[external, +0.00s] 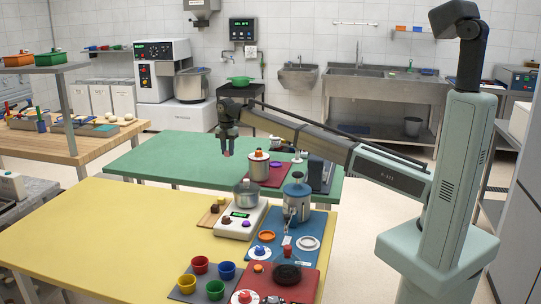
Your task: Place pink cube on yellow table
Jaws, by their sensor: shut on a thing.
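My gripper (227,148) hangs down from the end of my outstretched arm, shut on a small pink cube (226,154) at its fingertips. The cube is held in the air and appears in front of the green table (170,160). The yellow table (100,235) fills the lower left and is nearer the camera. The cube is small in this view, and the fingers' exact contact with it is hard to make out.
On the yellow table's right side stand a white scale (240,222), a blue-grey canister (296,195), a blue mat (320,225), a red mat (305,290) and several coloured cups (200,264). A silver pot (258,165) stands near my gripper. The yellow table's left and middle are clear.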

